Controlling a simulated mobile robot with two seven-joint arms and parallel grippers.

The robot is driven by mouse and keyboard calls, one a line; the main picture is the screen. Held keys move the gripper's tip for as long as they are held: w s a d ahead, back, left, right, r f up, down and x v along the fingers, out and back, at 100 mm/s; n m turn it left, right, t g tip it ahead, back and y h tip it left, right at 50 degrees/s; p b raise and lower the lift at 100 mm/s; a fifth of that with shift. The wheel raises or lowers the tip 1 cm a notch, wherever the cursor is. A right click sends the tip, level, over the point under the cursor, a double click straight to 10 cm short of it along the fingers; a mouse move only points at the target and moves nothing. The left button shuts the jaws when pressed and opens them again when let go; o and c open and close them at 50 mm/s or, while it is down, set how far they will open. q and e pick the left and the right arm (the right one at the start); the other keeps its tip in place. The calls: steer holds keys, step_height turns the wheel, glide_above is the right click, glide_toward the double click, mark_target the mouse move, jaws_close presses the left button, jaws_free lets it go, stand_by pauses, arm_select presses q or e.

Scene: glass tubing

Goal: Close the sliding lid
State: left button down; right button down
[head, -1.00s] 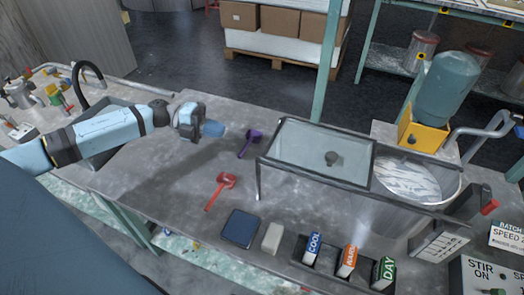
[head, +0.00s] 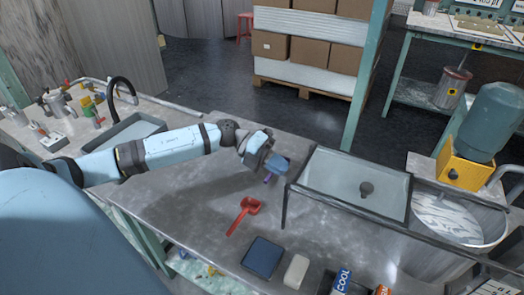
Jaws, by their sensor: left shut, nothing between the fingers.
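The sliding lid (head: 335,178) is a framed glass panel with a dark round knob (head: 366,188). It lies on a dark rail frame (head: 283,212) to the left of a round metal vat (head: 490,246). The vat's mouth is mostly uncovered and white-streaked contents (head: 445,215) show inside. My left gripper (head: 278,166) is shut and empty, just left of the lid's left end. It appears apart from the lid, though its exact gap is hard to judge. My right gripper is out of view.
A purple tool (head: 267,179) is partly hidden by my left gripper. A red scoop (head: 243,212), a dark blue pad (head: 262,257) and a pale block (head: 296,271) lie in front. A yellow dispenser (head: 463,172) stands behind the vat. The bench's left middle is clear.

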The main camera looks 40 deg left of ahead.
mark_target(395, 210)
arm_select(q)
steer(key=shift+w+d, duration=0.25)
steer(key=shift+d, duration=0.85)
steer(key=shift+r, duration=0.1)
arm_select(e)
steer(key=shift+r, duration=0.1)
